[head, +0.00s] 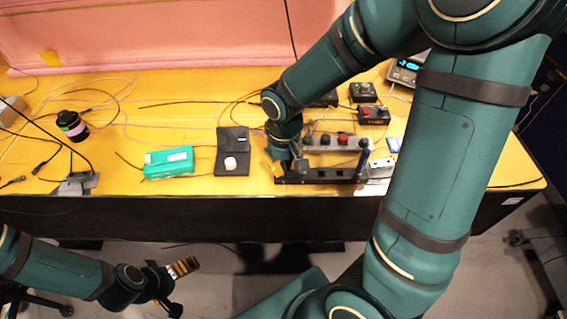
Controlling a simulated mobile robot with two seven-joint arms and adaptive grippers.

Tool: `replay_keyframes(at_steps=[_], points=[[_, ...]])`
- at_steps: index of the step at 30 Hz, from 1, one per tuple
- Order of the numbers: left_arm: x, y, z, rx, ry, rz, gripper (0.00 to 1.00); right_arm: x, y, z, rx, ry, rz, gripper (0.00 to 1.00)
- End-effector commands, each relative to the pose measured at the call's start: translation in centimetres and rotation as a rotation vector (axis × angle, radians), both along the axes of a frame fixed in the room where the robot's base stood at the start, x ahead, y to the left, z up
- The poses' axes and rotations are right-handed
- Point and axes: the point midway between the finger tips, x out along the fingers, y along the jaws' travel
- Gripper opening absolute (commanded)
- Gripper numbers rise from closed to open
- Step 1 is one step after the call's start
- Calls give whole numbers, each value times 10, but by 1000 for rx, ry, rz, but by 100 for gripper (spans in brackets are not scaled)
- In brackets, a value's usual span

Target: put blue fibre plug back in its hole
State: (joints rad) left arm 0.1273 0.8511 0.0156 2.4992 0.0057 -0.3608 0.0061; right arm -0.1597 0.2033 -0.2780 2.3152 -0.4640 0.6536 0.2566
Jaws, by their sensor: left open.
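A black holder (320,178) with upright posts and a grey bar (335,142) carrying several knobs, one of them red, stands at the table's front edge. My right gripper (287,170) points down at the left end of this holder. Its fingers are small and partly merge with the holder, so its opening and anything in it cannot be made out. I cannot pick out the blue fibre plug or its hole for certain. My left gripper (185,287) is open and empty, low in front of the table and well away from the holder.
Loose cables cross the left part.

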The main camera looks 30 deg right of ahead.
Motion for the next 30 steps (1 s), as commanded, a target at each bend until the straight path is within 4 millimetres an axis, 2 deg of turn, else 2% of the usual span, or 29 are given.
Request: replay_keyframes(at_steps=[11,14,15,25,30], points=[[0,0,-6,0,0,0,100,0,0,-8,0,1,0,0],[0,0,-6,0,0,0,100,0,0,-7,0,0,0,33],[0,0,-6,0,0,0,100,0,0,-7,0,0,0,39],[0,0,-6,0,0,0,100,0,0,-5,0,-1,0,39],[0,0,-6,0,0,0,100,2,0,14,0,-6,0,39]])
